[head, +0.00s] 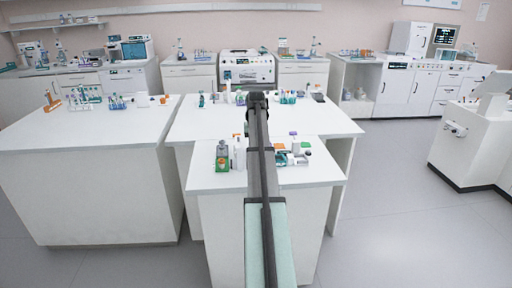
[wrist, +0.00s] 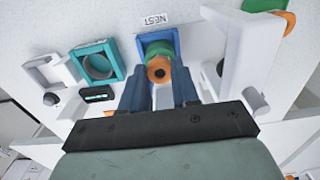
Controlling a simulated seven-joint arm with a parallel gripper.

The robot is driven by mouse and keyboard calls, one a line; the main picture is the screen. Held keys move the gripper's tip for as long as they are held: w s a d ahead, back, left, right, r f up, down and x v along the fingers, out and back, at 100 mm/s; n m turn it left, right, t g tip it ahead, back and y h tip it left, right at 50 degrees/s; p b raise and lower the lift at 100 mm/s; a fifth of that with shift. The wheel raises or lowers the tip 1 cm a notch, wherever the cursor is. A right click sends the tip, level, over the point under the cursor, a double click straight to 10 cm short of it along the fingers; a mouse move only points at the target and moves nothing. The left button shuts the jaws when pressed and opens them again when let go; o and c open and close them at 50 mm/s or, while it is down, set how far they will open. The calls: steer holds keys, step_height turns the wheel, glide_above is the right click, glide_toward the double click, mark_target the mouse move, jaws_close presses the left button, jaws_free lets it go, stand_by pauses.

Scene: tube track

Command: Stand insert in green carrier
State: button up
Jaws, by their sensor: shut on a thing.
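In the wrist view, my gripper (wrist: 160,84) is shut on the insert (wrist: 158,66), a round green and orange piece with a dark hole in its end. The insert is over or in a blue square holder (wrist: 141,45) by a NEST label; I cannot tell whether it is seated. The green carrier (wrist: 97,63), a teal square block with a round opening, sits left of the fingers, apart from them, and its opening looks empty. In the head view, my arm hides the gripper, and I cannot pick out the insert.
A tall white bracket (wrist: 245,50) stands close to the right of the gripper.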

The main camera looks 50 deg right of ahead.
steer(key=o, duration=0.9)
steer(key=shift+o, duration=0.2)
steer(key=shift+r, duration=0.1)
step_height(320, 180, up, 14)
steer(key=shift+f, duration=0.2)
stand_by(0.7)
